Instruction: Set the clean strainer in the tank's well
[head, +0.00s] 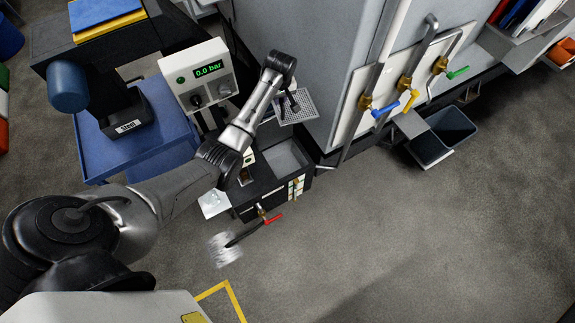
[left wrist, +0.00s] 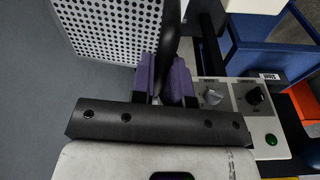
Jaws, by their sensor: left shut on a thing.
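My left gripper (head: 288,100) is above the dark tank unit and shut on the strainer's black handle. In the left wrist view the purple finger pads (left wrist: 166,80) close on the dark handle (left wrist: 172,35). The strainer (head: 300,108) is pale and perforated, and looks clean; its holed face also shows in the left wrist view (left wrist: 105,28). It is held out to the right of the fingers, apparently clear of the tank. The tank (head: 255,197) is a dark box with a grey recess (head: 285,157) in its top and a smaller opening to the left. My right gripper is not in view.
A gauge box (head: 200,75) reading 0.0 bar stands left of my gripper. A blue cart (head: 150,140) is farther left. A grey cabinet with a valve panel (head: 400,85) is close on the right. A red-handled valve (head: 272,218) sticks out in front of the tank.

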